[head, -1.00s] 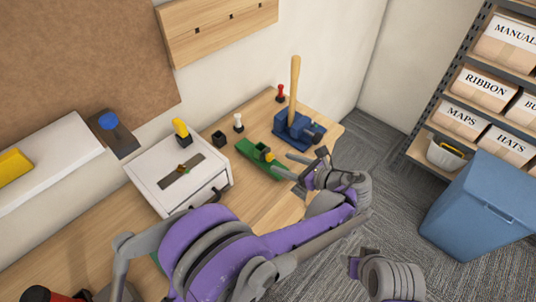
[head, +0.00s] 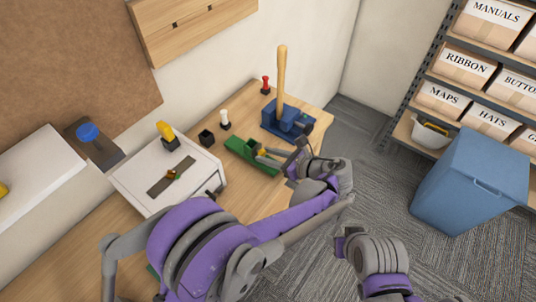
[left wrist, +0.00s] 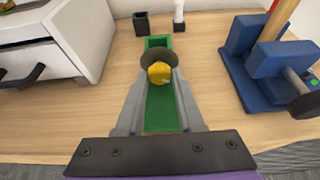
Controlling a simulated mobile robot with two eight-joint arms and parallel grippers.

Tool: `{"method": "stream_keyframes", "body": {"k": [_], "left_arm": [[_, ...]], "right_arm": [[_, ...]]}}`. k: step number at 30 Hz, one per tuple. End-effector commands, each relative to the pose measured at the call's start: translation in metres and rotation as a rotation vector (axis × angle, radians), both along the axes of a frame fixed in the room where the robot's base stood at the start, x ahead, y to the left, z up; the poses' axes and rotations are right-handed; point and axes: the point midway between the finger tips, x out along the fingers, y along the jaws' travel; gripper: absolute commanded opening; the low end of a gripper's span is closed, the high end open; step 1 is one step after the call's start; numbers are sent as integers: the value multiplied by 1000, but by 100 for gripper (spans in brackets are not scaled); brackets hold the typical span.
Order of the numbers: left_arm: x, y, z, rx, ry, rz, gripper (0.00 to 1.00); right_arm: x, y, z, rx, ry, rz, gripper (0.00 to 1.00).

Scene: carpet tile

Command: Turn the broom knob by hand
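A wooden broom handle (head: 281,75) stands upright in a blue clamp-like base (head: 284,120) at the desk's far right end. A green tray-like fixture (head: 240,146) lies in front of the base. My left gripper (head: 266,156) reaches over it, open. In the left wrist view, its fingers lie either side of a yellow knob (left wrist: 159,73) with a dark disc (left wrist: 130,64); contact cannot be told. My right gripper (head: 342,242) is over the floor, its opening unclear.
A white drawer box (head: 135,172) stands left of the green fixture. A black cup (head: 206,138), a white-topped post (head: 225,120) and a red-topped post (head: 265,85) stand behind. A blue bin (head: 470,180) is on the floor at right, before labelled shelf boxes.

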Motion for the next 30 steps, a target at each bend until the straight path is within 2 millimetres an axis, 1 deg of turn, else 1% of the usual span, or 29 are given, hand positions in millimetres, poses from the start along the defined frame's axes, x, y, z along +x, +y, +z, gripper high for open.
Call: {"method": "stream_keyframes", "body": {"k": [1, 5, 6, 17, 23, 30], "left_arm": [[0, 0, 0, 0, 0, 0, 24], [0, 0, 0, 0, 0, 0, 1], [0, 0, 0, 0, 0, 0, 0], [0, 1, 0, -25, -34, -1, 0], [-1, 1, -1, -91, -125, -1, 0], [-2, 2, -1, -197, -272, -1, 0]], "right_arm": [[0, 0, 0, 0, 0, 0, 53], [0, 0, 0, 0, 0, 0, 53], [0, 0, 0, 0, 0, 0, 53], [-1, 0, -3, 0, 1, 0, 53], [-2, 0, -10, 0, 4, 0, 53], [-4, 0, -20, 0, 8, 0, 53]]}}
